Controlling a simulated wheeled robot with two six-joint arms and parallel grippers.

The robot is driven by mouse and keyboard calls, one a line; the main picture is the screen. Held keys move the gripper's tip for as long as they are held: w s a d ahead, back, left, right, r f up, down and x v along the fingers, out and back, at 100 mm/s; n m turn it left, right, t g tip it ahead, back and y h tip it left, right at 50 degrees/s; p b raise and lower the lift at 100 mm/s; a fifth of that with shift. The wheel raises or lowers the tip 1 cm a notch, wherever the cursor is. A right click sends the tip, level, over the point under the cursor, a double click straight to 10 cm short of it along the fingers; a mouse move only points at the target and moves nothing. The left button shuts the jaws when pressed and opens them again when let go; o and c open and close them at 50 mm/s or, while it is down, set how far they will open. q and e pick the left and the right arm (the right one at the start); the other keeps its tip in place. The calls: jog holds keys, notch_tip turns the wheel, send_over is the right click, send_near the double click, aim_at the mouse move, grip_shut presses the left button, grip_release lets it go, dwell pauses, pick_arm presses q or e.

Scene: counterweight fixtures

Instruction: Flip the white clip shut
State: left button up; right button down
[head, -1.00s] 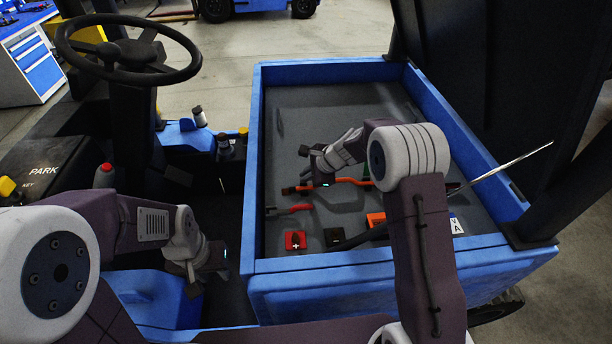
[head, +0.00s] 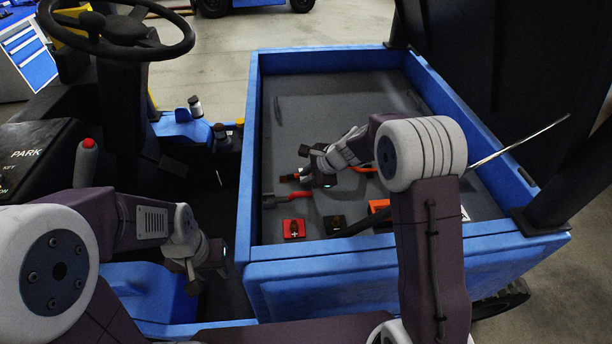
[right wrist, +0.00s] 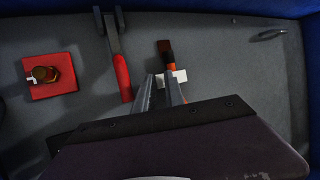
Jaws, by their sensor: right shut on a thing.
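The white clip (right wrist: 179,76) lies on the tray floor beside an orange cable (right wrist: 171,67) with a dark brown end. In the right wrist view, the two fingers of my right gripper (right wrist: 161,82) close over the clip's near left part, and its right part shows beyond them. Whether the clip's flap is up or down cannot be told. In the head view, my right gripper (head: 310,167) is low in the blue tray (head: 400,258), and the clip is hidden there. My left gripper (head: 205,268) hangs outside the tray at left, its fingers too unclear to read.
A red block (head: 293,228) with a plus sign, a black block (head: 334,224) and an orange block (head: 379,209) stand near the tray's front wall. The tray's back is clear.

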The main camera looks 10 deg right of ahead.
jog(key=shift+s+f, duration=0.1)
jog(key=shift+s, duration=0.05)
dwell(0.3)
jog(key=c, duration=1.6)
grip_release()
jog(key=shift+c, duration=0.2)
jog(key=p+v, duration=0.1)
jog(key=v, duration=0.8)
jog(key=shift+p, duration=0.3)
